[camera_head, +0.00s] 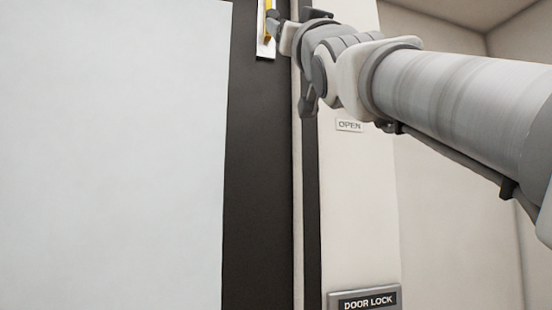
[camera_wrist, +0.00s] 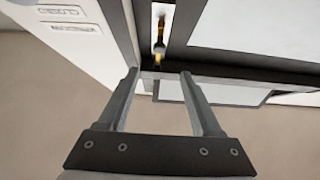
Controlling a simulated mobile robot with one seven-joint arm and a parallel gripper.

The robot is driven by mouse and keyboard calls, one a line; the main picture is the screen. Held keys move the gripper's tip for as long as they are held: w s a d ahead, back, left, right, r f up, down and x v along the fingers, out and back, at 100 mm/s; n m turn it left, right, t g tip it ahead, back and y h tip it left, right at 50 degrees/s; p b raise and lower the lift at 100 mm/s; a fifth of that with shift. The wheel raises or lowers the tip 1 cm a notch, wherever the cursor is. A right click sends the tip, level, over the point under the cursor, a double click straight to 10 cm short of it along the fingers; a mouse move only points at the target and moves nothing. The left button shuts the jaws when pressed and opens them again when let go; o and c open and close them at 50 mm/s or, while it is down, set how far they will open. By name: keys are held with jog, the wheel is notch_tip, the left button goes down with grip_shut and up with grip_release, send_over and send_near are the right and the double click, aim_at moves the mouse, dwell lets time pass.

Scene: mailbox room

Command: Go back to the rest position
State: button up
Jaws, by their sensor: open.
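My gripper (camera_wrist: 158,75) shows in the wrist view with its two fingers spread apart and nothing between them. In the head view, my arm reaches from the right to the top of the door's dark frame, and my gripper's fingertips are hard to make out there. A metal plate with a yellow part (camera_head: 266,28) is on the dark frame close to my gripper. The same plate with its yellow part (camera_wrist: 160,38) shows in the wrist view just beyond the fingertips. I cannot tell whether the fingers touch it.
A large pale door panel (camera_head: 110,160) fills the left, with a dark frame (camera_head: 258,180). On the white wall strip are an "OPEN" label (camera_head: 350,125) and a "DOOR LOCK" plate (camera_head: 366,301). Bare beige wall (camera_head: 455,190) lies at the right, below my arm.

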jog(key=shift+s+d+f, duration=0.1)
jog(key=shift+s+f, duration=0.2)
jog(key=shift+s, duration=0.05)
dwell(0.4)
